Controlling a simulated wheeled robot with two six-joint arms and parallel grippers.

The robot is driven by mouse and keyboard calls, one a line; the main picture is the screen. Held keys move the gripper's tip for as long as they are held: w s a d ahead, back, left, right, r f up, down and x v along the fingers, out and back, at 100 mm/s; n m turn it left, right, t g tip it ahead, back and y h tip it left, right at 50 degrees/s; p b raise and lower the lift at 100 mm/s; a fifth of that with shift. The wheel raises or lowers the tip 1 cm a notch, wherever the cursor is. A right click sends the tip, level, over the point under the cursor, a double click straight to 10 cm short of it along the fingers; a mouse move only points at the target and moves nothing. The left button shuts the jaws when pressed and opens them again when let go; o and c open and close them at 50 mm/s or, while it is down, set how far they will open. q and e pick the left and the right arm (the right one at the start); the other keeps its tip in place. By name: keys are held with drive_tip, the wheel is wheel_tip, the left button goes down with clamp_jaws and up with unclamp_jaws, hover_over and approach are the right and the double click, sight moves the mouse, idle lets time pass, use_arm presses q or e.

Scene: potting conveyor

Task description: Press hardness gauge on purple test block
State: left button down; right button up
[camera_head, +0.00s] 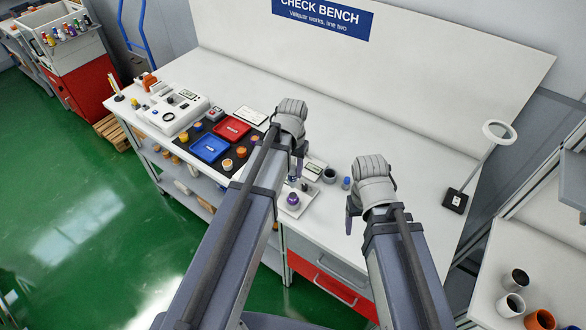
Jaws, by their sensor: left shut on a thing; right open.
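A purple test block (292,200) stands on a small white plate (306,208) near the front edge of the bench. My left gripper (297,172) is above the block, mostly hidden by its own arm. It is shut on a small, dark object that seems to be the hardness gauge (292,179). The gap between that object and the block is too small to judge. My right gripper (350,217) is open and empty, to the right of the plate, over the bench's front edge.
A red tray (232,129) and a blue tray (209,148) lie on a dark mat to the left, with orange pieces around them. A dark round cup (329,175) and small blue item (346,183) stand right of the plate. A ring lamp (498,132) stands far right.

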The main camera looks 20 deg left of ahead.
sight(293, 177)
use_arm(q)
drive_tip(key=shift+f+b, duration=0.25)
drive_tip(key=shift+b, duration=0.05)
wheel_tip(293, 177, down, 4)
drive_tip(key=b, duration=0.4)
drive_tip(key=shift+s+f+b, duration=0.15)
drive_tip(key=shift+f+b, duration=0.1)
drive_tip(key=shift+b, duration=0.05)
idle(2.7)
drive_tip(key=shift+r, duration=0.1)
drive_tip(key=shift+r+p, duration=0.45)
drive_tip(key=shift+p, duration=0.15)
drive_tip(key=shift+r+p, duration=2.5)
drive_tip(key=shift+f, duration=0.1)
